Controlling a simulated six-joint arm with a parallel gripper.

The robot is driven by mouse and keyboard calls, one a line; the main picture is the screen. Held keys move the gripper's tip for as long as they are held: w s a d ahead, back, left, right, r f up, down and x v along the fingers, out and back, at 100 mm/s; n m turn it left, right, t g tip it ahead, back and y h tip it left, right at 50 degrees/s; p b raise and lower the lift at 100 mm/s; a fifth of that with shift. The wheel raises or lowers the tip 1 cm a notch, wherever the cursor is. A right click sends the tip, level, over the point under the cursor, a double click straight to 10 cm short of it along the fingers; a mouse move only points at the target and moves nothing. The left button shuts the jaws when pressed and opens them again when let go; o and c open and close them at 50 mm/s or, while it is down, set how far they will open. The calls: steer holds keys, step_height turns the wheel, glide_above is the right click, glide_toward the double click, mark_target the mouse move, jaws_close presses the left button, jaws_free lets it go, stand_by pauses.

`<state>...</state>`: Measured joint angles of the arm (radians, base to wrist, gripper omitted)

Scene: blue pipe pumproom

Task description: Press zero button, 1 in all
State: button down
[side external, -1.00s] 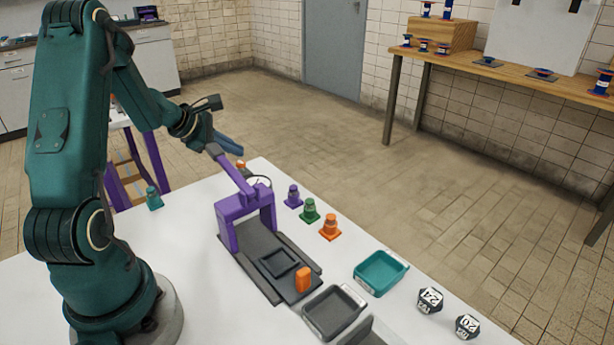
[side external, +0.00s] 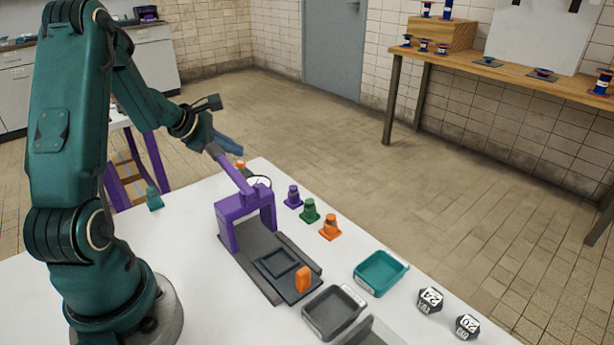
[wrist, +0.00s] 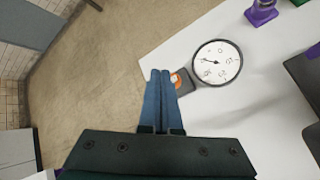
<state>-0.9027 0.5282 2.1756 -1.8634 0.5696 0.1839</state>
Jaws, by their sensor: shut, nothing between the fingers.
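An orange button (wrist: 176,83) sits on a small dark block beside a round dial gauge (wrist: 217,62) with a white face and a dark needle. I take it to be the zero button. In the side view the orange part (side external: 240,164) and the gauge (side external: 259,182) show behind the purple press. My gripper (wrist: 160,73) has blue fingers held together with nothing between them. In the wrist view the fingertips overlap the left edge of the button's block. In the side view my gripper (side external: 240,152) is close above the orange part; I cannot tell if it touches.
The purple press (side external: 246,210) has a raised lever close to my gripper. Purple, green and orange cones (side external: 330,228), a teal tray (side external: 380,272), a grey tray (side external: 334,312) and two dark numbered blocks (side external: 430,299) stand to the right. The white table's near left is mostly clear.

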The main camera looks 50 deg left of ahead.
steer(key=shift+f, duration=0.1)
stand_by(0.3)
steer(key=shift+f, duration=0.35)
steer(key=shift+f, duration=0.9)
stand_by(0.9)
steer(key=shift+r, duration=1.35)
steer(key=shift+r, duration=0.1)
step_height(320, 180, up, 5)
steer(key=shift+f, duration=0.1)
steer(key=shift+d, duration=0.1)
stand_by(0.6)
